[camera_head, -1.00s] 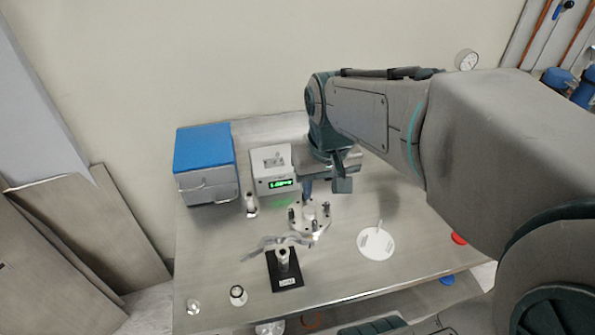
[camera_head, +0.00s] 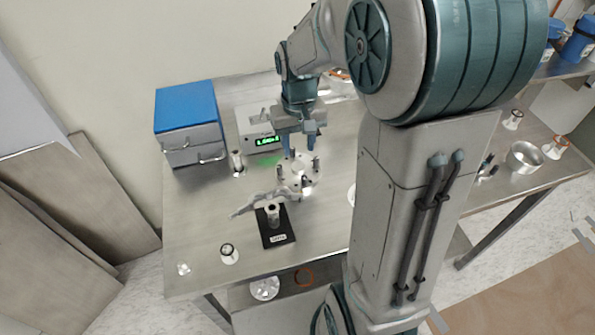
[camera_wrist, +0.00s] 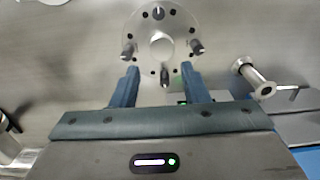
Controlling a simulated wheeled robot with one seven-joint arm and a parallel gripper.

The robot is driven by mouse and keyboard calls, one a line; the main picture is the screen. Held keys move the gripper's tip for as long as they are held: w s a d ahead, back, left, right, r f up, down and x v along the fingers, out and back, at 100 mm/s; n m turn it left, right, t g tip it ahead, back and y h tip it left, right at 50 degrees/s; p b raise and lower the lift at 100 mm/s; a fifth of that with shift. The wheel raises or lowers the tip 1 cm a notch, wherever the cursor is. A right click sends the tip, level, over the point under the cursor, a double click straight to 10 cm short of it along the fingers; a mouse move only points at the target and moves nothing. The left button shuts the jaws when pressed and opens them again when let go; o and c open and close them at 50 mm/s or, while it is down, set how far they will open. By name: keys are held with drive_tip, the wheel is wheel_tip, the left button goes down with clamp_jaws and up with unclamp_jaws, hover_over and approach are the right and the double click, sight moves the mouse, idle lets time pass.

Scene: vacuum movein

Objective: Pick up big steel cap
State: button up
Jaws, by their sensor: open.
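A round steel flange piece (camera_head: 303,174) with a pale central disc and several upright dark-tipped posts sits on the metal table; it looks like the big steel cap, but I cannot be sure. It also shows at the top of the wrist view (camera_wrist: 161,46). My gripper (camera_head: 299,146) points down, open and empty, over the far side of this piece. In the wrist view, the two blue fingers (camera_wrist: 160,70) are spread with their tips near its lower edge. I cannot tell how high above it they are.
A blue-topped drawer box (camera_head: 187,106) and a gauge with a green display (camera_head: 262,130) stand behind. A black plate (camera_head: 274,236) bears a steel fitting. Small fittings (camera_head: 229,254) stand at the front left. A steel pot (camera_head: 524,157) sits at right.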

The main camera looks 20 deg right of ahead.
sight(298, 165)
drive_tip(key=shift+s+a+f, duration=0.1)
drive_tip(key=shift+s+f, duration=0.1)
drive_tip(key=shift+f, duration=1.2)
drive_tip(key=shift+s+a+f, duration=0.1)
drive_tip(key=shift+s+f, duration=0.05)
drive_tip(key=shift+f, duration=1.2)
drive_tip(key=c, duration=0.8)
drive_tip(key=shift+r, duration=0.1)
